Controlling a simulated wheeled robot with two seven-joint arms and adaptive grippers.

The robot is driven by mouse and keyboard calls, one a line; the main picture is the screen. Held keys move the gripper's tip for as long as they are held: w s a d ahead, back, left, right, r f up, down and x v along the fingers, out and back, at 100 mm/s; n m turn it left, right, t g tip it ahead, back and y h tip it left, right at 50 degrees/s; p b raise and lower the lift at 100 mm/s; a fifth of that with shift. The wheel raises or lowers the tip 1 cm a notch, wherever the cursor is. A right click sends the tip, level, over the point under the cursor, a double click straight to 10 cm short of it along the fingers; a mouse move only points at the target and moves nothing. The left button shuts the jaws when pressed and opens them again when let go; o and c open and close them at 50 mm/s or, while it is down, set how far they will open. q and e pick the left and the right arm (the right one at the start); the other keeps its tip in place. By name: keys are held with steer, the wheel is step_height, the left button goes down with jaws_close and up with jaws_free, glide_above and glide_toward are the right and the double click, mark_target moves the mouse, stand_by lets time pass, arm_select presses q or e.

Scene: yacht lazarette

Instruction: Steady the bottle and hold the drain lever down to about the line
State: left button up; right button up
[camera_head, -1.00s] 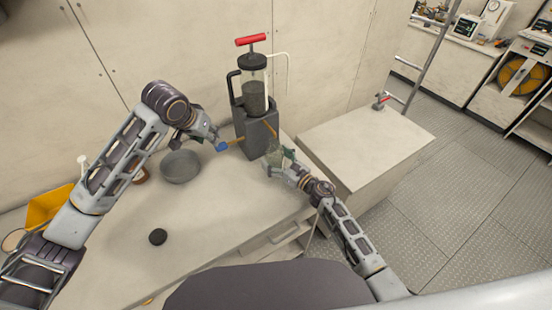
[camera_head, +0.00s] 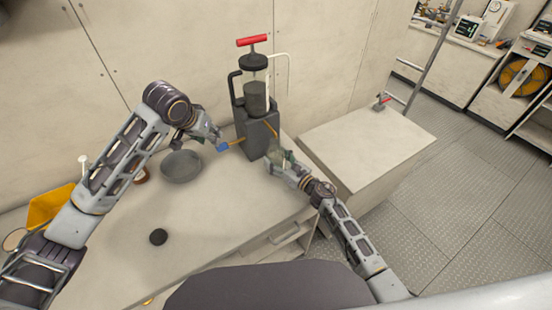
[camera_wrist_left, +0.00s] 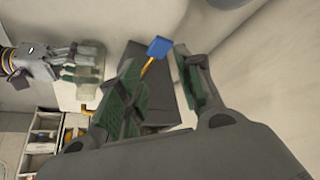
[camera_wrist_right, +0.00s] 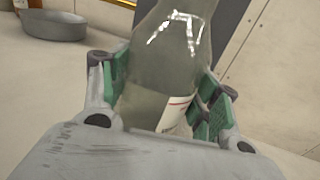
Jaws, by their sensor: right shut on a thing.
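The clear bottle (camera_head: 274,155) stands at the front of the grey block under the hand pump (camera_head: 256,92). In the right wrist view the bottle (camera_wrist_right: 158,85) is between my right gripper's green pads, with a white, red-edged label (camera_wrist_right: 175,113) partly hidden. My right gripper (camera_head: 277,163) is shut on it. The drain lever is a yellow rod with a blue tip (camera_head: 222,147), sticking out left from the block. In the left wrist view the blue tip (camera_wrist_left: 159,46) shows between and beyond the parted fingers of my left gripper (camera_head: 215,139). I cannot tell whether they touch.
A grey bowl (camera_head: 181,167) sits left of the block, below my left gripper. A round black lid (camera_head: 158,237) lies on the bench. A yellow bin (camera_head: 48,205) is at the far left. The bench front middle is clear. A lower white locker top (camera_head: 365,145) is to the right.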

arm_select(q)
steer(key=shift+r, duration=0.15)
steer(key=c, duration=0.4)
steer(key=shift+w+r, duration=0.2)
steer(key=shift+r, duration=0.1)
steer(key=c, duration=0.3)
steer(key=w+d+r, duration=0.1)
steer(key=r, duration=0.2)
steer(key=w+d+r+t, duration=0.1)
steer(key=r, duration=0.3)
steer(key=w+r+t, duration=0.1)
steer(key=w+r, duration=0.1)
steer(key=r, duration=0.1)
steer(key=shift+d+r+m, duration=0.15)
steer(key=shift+d+m, duration=0.25)
jaws_close()
step_height(320, 180, down, 10)
steer(key=a+n+g+y, duration=0.1)
steer(key=n+g, duration=0.2)
steer(key=g, duration=0.1)
steer(key=shift+w+f+n+g+y, duration=0.2)
steer(key=shift+w+n+g+y, duration=0.1)
steer(key=shift+n, duration=0.1)
steer(key=shift+f, duration=0.1)
steer(key=shift+s+x, duration=0.25)
steer(key=shift+x, duration=0.8)
steer(key=shift+s+x, duration=0.25)
steer(key=shift+x, duration=0.75)
steer(key=shift+s+x, duration=0.25)
steer(key=shift+x, duration=0.8)
